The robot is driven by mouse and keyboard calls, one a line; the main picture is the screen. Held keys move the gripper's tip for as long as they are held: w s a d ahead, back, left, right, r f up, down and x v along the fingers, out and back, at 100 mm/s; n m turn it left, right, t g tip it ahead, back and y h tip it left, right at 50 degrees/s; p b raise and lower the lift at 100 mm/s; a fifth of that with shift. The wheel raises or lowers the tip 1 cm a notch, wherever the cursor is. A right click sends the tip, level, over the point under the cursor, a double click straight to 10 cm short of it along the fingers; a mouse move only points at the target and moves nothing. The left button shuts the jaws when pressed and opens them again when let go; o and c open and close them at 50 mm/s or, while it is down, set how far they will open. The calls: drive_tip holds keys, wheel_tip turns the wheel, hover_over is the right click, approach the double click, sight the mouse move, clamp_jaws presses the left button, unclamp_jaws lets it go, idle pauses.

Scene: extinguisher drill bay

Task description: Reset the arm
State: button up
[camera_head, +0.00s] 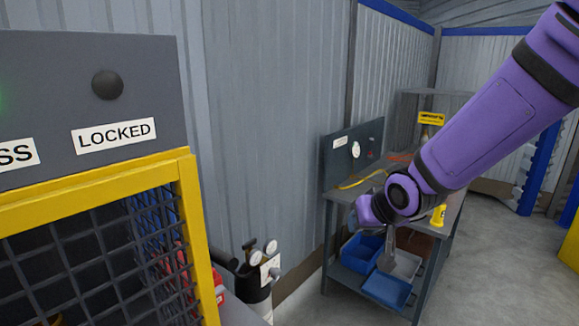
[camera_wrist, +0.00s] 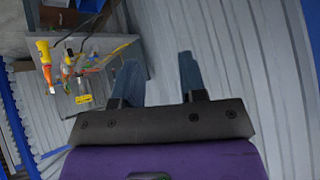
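My purple arm (camera_head: 490,125) reaches in from the upper right in the head view, in front of a workbench. My gripper (camera_wrist: 160,72) shows in the wrist view with its two dark fingers apart and only grey wall visible between them. It is open and empty. In the head view the gripper hangs below the wrist and is partly hidden, so its fingers are hard to make out there.
The workbench (camera_head: 335,222) carries a yellow bottle (camera_head: 438,215) and a yellow cable; blue bins (camera_head: 387,290) sit below. A yellow-framed mesh cage (camera_head: 188,215) labelled LOCKED stands at left. A cylinder with gauges (camera_head: 254,293) stands by the wall.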

drive_tip(key=s+d+r+g+h, duration=0.1)
drive_tip(key=s+d+r, duration=0.3)
drive_tip(key=s, duration=0.4)
drive_tip(key=s+d+r+m+h, duration=0.1)
drive_tip(key=s+d+r, duration=0.4)
drive_tip(key=s, duration=0.3)
drive_tip(key=s+d+r+g, duration=0.1)
drive_tip(key=s+d+r, duration=0.3)
drive_tip(key=s, duration=0.4)
drive_tip(key=shift+s+d+r+g+h, duration=0.3)
drive_tip(key=shift+s+d+h, duration=0.1)
drive_tip(key=shift+d, duration=0.3)
drive_tip(key=shift+w+a, duration=0.1)
